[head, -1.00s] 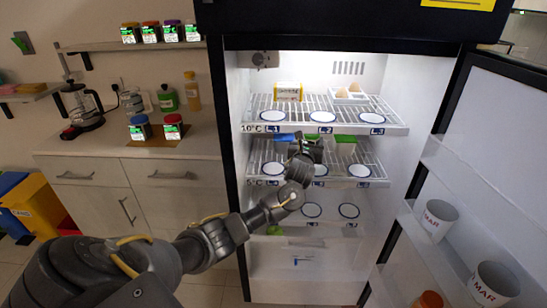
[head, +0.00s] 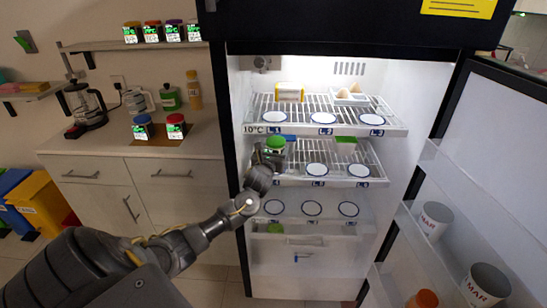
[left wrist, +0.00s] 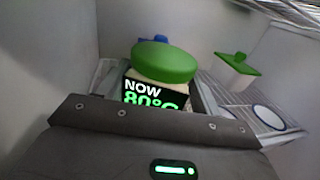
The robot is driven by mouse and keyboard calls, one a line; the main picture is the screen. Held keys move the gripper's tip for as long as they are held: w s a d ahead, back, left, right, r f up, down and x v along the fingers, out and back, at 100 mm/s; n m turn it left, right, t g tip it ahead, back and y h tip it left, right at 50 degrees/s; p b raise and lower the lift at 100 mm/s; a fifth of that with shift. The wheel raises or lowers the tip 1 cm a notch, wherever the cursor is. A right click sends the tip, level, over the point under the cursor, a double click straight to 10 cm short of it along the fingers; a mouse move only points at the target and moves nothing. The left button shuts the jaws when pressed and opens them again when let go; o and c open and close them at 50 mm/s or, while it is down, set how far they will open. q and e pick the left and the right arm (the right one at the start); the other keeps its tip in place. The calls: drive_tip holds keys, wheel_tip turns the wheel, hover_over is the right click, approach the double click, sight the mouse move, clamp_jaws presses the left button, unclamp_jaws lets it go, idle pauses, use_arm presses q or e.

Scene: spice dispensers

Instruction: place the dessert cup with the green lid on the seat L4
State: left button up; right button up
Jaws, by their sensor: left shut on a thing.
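The dessert cup with the green lid (head: 276,144) is in my left gripper (head: 268,157), at the left end of the middle fridge shelf. In the left wrist view, its green lid (left wrist: 164,61) and black "NOW 80°C" label (left wrist: 150,93) show above the gripper. The gripper is shut on it. A white, blue-rimmed seat disc, which I take for seat L4 (head: 275,169), shows just below and right of the gripper; its tag is hard to read. I cannot tell whether the cup touches the shelf. My right gripper is out of view.
The two seats to the right, (head: 317,170) and (head: 358,170), are empty. Behind are a blue-lidded container (left wrist: 155,40) and a green-lidded one (left wrist: 238,64). The top shelf (head: 392,130) is close above; the fridge's left wall is close beside the gripper. The door (head: 490,170) stands open.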

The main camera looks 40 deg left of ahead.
use_arm(q)
wheel_tip(320, 180, down, 3)
drive_tip(key=shift+r, duration=0.2)
drive_tip(key=shift+a+f, duration=0.1)
drive_tip(key=shift+f, duration=0.15)
drive_tip(key=shift+s, duration=0.1)
drive_tip(key=shift+f, duration=0.1)
drive_tip(key=o, duration=1.2)
drive_tip(key=shift+f, duration=0.1)
drive_tip(key=shift+c, duration=0.2)
